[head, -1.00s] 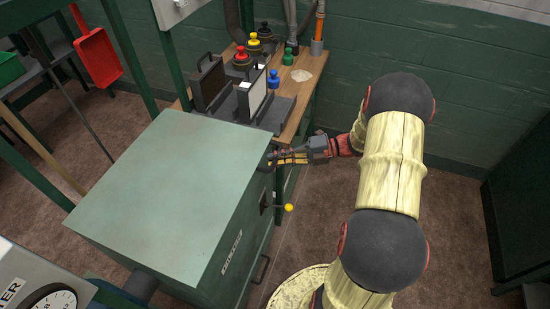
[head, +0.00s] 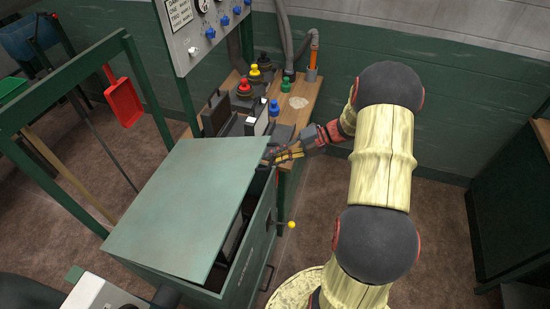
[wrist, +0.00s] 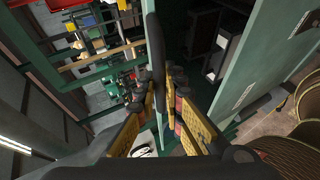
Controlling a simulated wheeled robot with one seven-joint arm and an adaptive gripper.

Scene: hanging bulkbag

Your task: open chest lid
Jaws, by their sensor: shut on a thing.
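The green chest (head: 252,248) stands at the lower middle of the head view. Its lid (head: 185,205) is partly raised, with a dark gap along the right and front sides showing the inside. My gripper (head: 268,157) is at the lid's far right corner, shut on the dark lid handle. In the wrist view the dark bar of the handle (wrist: 155,50) runs up between the yellow finger pads of my gripper (wrist: 160,120). The exact contact on the handle is partly hidden by the fingers.
A wooden bench (head: 305,100) with coloured knobs stands behind the chest. A yellow-knobbed lever (head: 291,225) sticks out of the chest's right side. A green frame (head: 75,130) with a red scoop (head: 123,97) is at the left. Open floor lies right of the chest.

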